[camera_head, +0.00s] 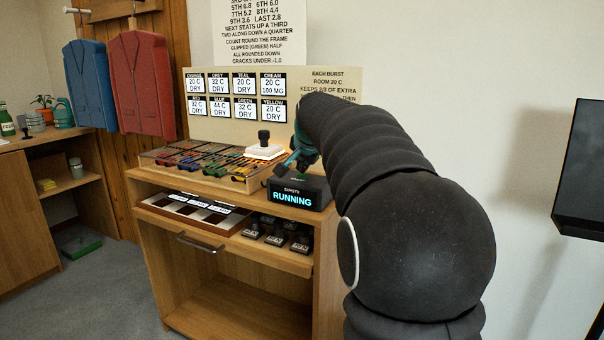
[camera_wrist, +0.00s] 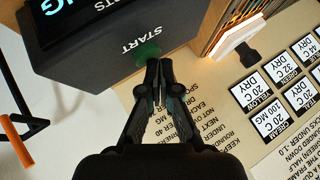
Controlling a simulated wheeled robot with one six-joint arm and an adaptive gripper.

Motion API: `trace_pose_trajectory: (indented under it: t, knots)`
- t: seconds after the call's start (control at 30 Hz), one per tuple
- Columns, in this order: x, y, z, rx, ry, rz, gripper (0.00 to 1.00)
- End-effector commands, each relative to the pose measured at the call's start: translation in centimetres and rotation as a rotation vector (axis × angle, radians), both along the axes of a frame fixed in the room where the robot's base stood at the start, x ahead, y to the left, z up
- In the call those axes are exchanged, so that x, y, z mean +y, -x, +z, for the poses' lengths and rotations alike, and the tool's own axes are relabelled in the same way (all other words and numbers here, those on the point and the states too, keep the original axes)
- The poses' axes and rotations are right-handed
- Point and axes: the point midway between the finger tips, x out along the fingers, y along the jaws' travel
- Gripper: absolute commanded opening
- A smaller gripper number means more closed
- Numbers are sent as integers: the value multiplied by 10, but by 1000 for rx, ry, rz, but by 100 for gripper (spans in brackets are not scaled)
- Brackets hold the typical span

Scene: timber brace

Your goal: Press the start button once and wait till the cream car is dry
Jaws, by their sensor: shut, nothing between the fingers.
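The black console (camera_head: 300,192) on the wooden cabinet shows RUNNING in blue letters. In the wrist view its top (camera_wrist: 100,55) bears the word START beside a green button (camera_wrist: 147,50). My gripper (camera_wrist: 153,66) is shut and empty, its tips at the near edge of the button; I cannot tell whether they touch it. In the head view my gripper (camera_head: 290,160) is partly hidden behind my arm. The status board (camera_head: 225,125) reads CREAM 20 C, 100 MG; the other colours read DRY. I cannot make out the cream car itself.
A rack of coloured pieces (camera_head: 195,165) and a white block with a black knob (camera_head: 264,151) stand left of the console. An open drawer (camera_head: 190,212) with black weights (camera_head: 278,232) juts out below. A dark screen (camera_head: 580,170) is at the right.

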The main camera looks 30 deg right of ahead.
Motion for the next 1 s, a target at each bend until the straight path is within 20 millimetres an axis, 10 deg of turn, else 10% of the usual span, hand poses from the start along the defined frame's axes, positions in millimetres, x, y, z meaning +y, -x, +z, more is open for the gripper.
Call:
trace_pose_trajectory:
  t: [1.0]
  knots:
    - [0, 0, 44, -1, 0, 0, 0]
